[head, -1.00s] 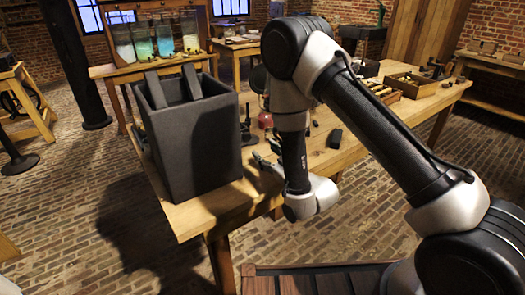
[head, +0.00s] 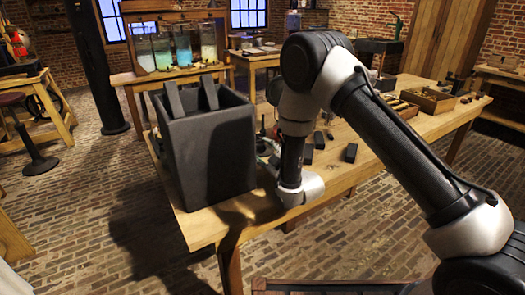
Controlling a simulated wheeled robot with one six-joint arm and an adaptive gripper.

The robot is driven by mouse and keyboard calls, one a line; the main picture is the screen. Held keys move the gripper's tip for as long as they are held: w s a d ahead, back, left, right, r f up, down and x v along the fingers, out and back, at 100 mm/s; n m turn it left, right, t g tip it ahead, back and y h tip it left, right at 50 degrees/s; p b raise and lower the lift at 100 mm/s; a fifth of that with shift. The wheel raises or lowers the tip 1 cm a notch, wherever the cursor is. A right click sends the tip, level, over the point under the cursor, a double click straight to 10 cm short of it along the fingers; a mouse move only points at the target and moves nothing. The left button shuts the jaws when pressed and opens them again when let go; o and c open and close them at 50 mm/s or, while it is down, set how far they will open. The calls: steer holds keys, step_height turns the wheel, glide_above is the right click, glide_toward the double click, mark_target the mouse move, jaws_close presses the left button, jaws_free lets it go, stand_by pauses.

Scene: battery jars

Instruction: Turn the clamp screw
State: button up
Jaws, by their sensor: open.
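A large dark square jar (head: 215,155) stands upright on the near left end of the wooden table (head: 212,222). Two dark plates stick up out of it, a left plate (head: 173,99) and a right plate (head: 208,93). My gripper (head: 267,160) is just right of the jar, low over the table. It is mostly hidden by my wrist, and only small parts show. It looks open, with nothing seen in it. I cannot tell if it touches the jar. I cannot make out a clamp screw; it is too small or hidden.
Small dark blocks lie on the table right of my wrist, one at the right (head: 350,152). Wooden trays (head: 428,99) sit farther back. Glass jars with coloured liquid (head: 182,48) stand on a back bench. A black post (head: 100,70) rises at the left.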

steer(key=shift+x, duration=0.8)
steer(key=c, duration=1)
steer(key=shift+m, duration=3)
